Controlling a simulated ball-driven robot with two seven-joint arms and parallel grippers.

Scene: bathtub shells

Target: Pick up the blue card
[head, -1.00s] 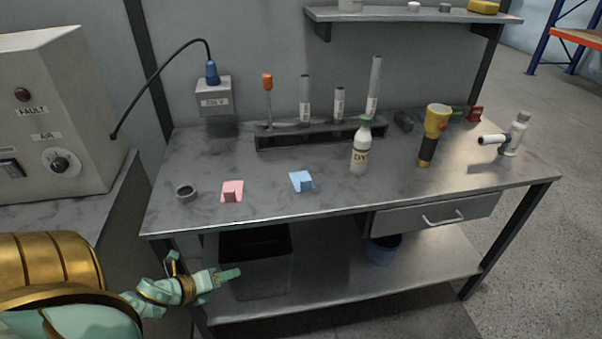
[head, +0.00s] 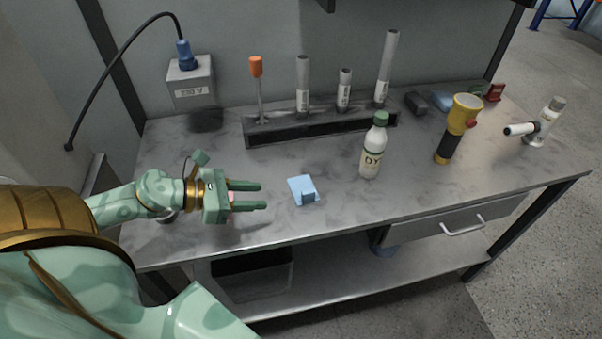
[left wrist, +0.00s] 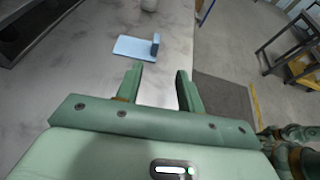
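The blue card (head: 302,190) lies flat on the workbench near its front edge, with a small upright blue block or tab at its front right. It also shows in the left wrist view (left wrist: 133,46), just ahead of the fingertips. My left gripper (head: 262,196) is open, its two fingers pointing right toward the card, with a clear gap between them and the card. In the left wrist view the fingers (left wrist: 159,70) are apart with nothing between them. A bit of the pink card shows behind the left gripper, mostly hidden. My right gripper is not in view.
A white bottle with green cap (head: 374,146) stands right of the card. A dark rack (head: 285,134) with upright tubes and an orange-handled tool is behind. A yellow flashlight (head: 458,128) stands farther right. The bench front between card and bottle is clear.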

